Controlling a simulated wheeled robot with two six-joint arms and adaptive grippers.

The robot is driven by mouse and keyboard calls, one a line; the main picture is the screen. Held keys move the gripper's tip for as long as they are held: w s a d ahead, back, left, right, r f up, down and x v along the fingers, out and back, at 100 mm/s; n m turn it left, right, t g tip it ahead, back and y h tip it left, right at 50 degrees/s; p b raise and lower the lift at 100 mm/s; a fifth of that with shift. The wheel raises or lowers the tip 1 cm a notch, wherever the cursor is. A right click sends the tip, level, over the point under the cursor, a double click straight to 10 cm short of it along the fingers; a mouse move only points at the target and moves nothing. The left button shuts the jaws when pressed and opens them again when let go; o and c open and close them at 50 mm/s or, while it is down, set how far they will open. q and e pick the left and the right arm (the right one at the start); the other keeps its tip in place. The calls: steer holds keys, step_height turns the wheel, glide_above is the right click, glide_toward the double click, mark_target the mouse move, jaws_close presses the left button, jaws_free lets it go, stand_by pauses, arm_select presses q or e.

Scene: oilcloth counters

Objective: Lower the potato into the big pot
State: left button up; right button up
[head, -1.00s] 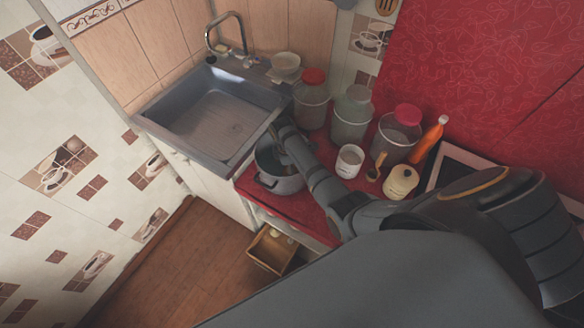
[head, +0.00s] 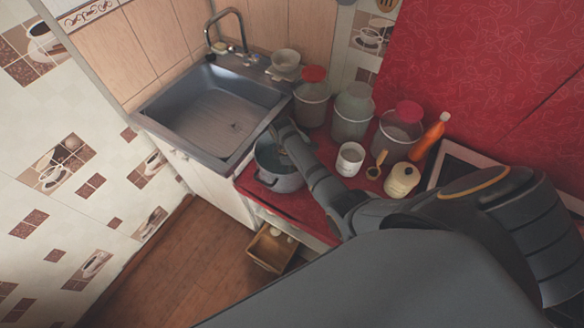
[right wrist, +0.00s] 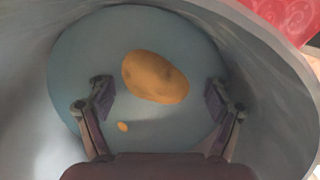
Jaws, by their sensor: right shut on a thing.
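The big pot (head: 284,183) is grey with side handles and stands on the red counter beside the sink. My right arm reaches over it in the head view, and hides part of its opening. In the right wrist view the pot's pale inner wall (right wrist: 35,110) surrounds my right gripper (right wrist: 160,90). My left gripper is out of view.
A small orange spot (right wrist: 123,126) shows low in the pot. The sink (head: 215,110) is left of the pot. Lidded jars (head: 352,112), a white mug (head: 350,160), a cream pot (head: 401,180) and an orange bottle (head: 428,138) stand to the right. An open drawer (head: 270,250) is below.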

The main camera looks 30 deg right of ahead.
steer(key=shift+f, duration=0.4)
stand_by(0.3)
steer(key=o, duration=1.2)
steer(key=r, duration=0.4)
steer(key=a+r, duration=0.1)
steer(key=r, duration=0.7)
steer(key=shift+w+a, duration=0.15)
steer(key=shift+w, duration=0.25)
steer(key=shift+f, duration=0.15)
